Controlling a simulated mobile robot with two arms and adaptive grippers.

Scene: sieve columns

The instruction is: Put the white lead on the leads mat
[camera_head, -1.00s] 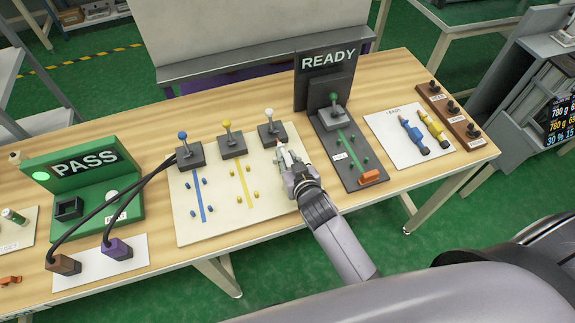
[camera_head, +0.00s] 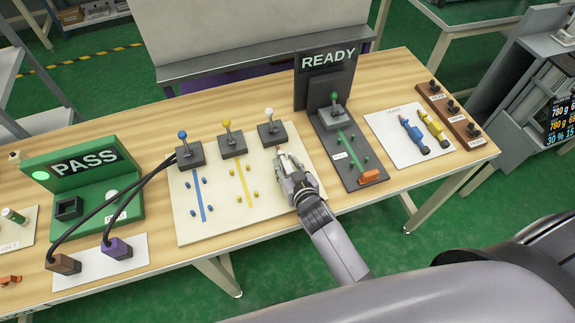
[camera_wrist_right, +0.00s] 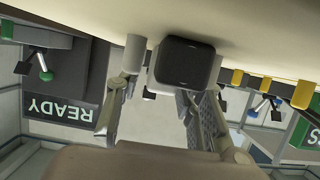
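The leads mat (camera_head: 382,127) is a white sheet at the right of the table, with a blue lead (camera_head: 412,134) and a yellow lead (camera_head: 434,130) on it. My right gripper (camera_head: 287,160) is low over the right column of the cream board (camera_head: 222,218), just in front of the white-knobbed lever (camera_head: 270,127). In the right wrist view its fingers (camera_wrist_right: 150,115) are apart. A dark rounded block (camera_wrist_right: 187,63) shows close up beside the right finger; it may be an end of the white lead. I cannot make out the white lead for certain. My left gripper is not in view.
A brown strip with black knobs (camera_head: 450,110) lies beyond the mat. The blue lever (camera_head: 183,147) and yellow lever (camera_head: 231,139) stand left, and a PASS tester (camera_head: 85,175) farther left.

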